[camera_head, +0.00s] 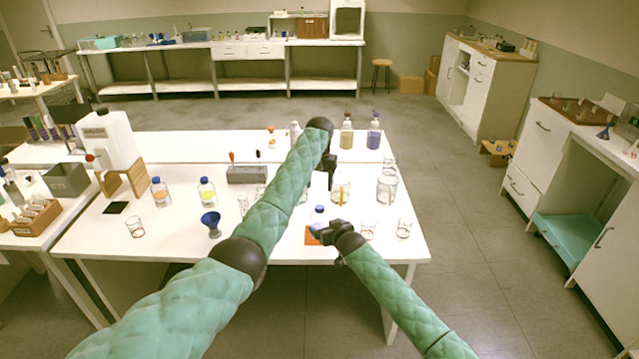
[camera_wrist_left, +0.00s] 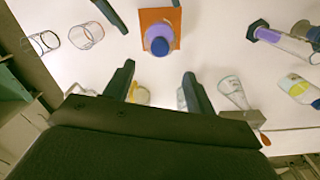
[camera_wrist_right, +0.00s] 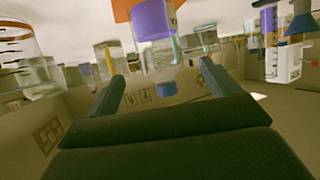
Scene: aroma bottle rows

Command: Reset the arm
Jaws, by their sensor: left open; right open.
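A bottle with purple liquid and a blue cap (camera_head: 318,217) stands on an orange square (camera_head: 311,239) near the table's front. In the left wrist view the bottle (camera_wrist_left: 158,37) is on the orange square (camera_wrist_left: 174,16), beyond my fingers. The right wrist view shows the bottle (camera_wrist_right: 153,24) upside down, ahead of my fingers. My left gripper (camera_head: 331,180) is open and empty above the table, behind the bottle; its fingers (camera_wrist_left: 158,70) also show in its wrist view. My right gripper (camera_head: 314,230) is open, low and close to the bottle; its fingers (camera_wrist_right: 160,70) hold nothing.
Glass beakers (camera_head: 387,188) stand to the right, with more (camera_head: 404,227) near the front right edge. Two capped bottles (camera_head: 207,191) (camera_head: 161,192), a blue funnel (camera_head: 211,222) and a grey rack (camera_head: 247,174) are to the left. Two taller bottles (camera_head: 373,131) (camera_head: 346,131) stand at the back.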

